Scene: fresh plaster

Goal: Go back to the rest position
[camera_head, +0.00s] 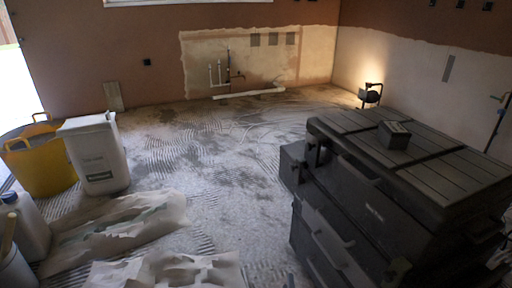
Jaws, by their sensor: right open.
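What looks to be my right gripper (497,262) shows only as a dark, partly cut-off shape at the bottom right edge, beside the large black tool chest (365,215). It is hard to make out against the chest; its jaws are open and I see nothing held in them. My left gripper is not in view.
A small dark box (394,135) sits on the chest's lid. A yellow tub (40,165), a white bucket (95,155) and torn paper sacks (120,230) lie at left. A lit work lamp (370,94) stands at the back right. The middle floor is clear.

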